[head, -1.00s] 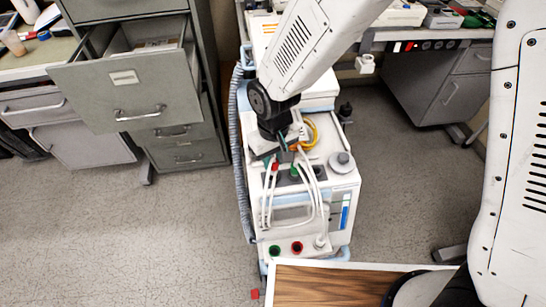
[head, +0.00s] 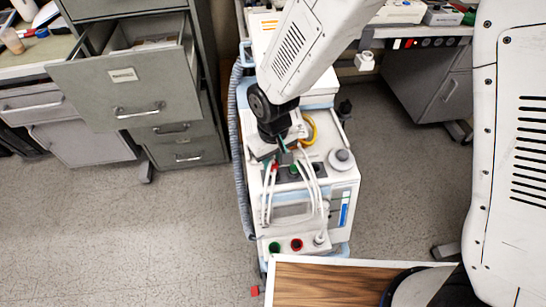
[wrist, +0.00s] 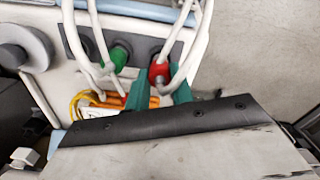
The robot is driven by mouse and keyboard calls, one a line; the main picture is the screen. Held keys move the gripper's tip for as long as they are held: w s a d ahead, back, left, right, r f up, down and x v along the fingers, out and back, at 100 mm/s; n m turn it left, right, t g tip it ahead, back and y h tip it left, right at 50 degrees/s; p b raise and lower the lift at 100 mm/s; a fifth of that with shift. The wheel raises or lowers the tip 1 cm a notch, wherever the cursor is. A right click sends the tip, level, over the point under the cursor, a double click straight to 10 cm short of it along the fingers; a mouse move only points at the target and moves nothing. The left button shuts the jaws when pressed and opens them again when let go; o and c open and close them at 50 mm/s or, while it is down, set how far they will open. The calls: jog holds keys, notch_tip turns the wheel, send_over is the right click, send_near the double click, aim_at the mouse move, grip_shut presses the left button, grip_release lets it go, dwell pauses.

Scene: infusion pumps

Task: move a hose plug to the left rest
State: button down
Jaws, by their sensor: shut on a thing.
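The pump cart (head: 345,195) stands in the middle of the head view, with white hoses looping over its front. My gripper (wrist: 162,87), with teal fingers, is shut on a red hose plug (wrist: 159,72). The red plug is at the end of the dark rest strip (wrist: 75,43), on the left in the head view and on the right in the wrist view. Whether it is fully seated cannot be told. A green hose plug (wrist: 118,56) sits beside it in the strip. In the head view my gripper (head: 278,160) partly hides the plugs.
Green (head: 275,247) and red (head: 296,244) ports are low on the cart's front. A grey knob (head: 342,159) and yellow cable (head: 309,130) are near my gripper. An open drawer (head: 125,90) juts out at left. A wooden-topped table (head: 330,285) is in front.

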jog(key=shift+f, duration=0.65)
jog(key=c, duration=1.1)
grip_release()
notch_tip(320, 180, up, 8)
jog(key=shift+f, duration=0.15)
jog(key=s+d+r+m, duration=0.2)
jog(key=s+d+r, duration=0.3)
jog(key=d, duration=0.5)
jog(key=s+d+r+m+t, duration=0.1)
jog(key=s+d+r+m, duration=0.1)
jog(key=s+d+r, duration=0.3)
jog(key=s+d+r+m, duration=0.3)
jog(key=s+d+r, duration=0.2)
jog(key=d+r, duration=0.6)
jog(key=shift+s+d, duration=0.2)
jog(key=shift+d, duration=0.85)
jog(key=shift+s+d, duration=0.2)
jog(key=shift+d, duration=0.85)
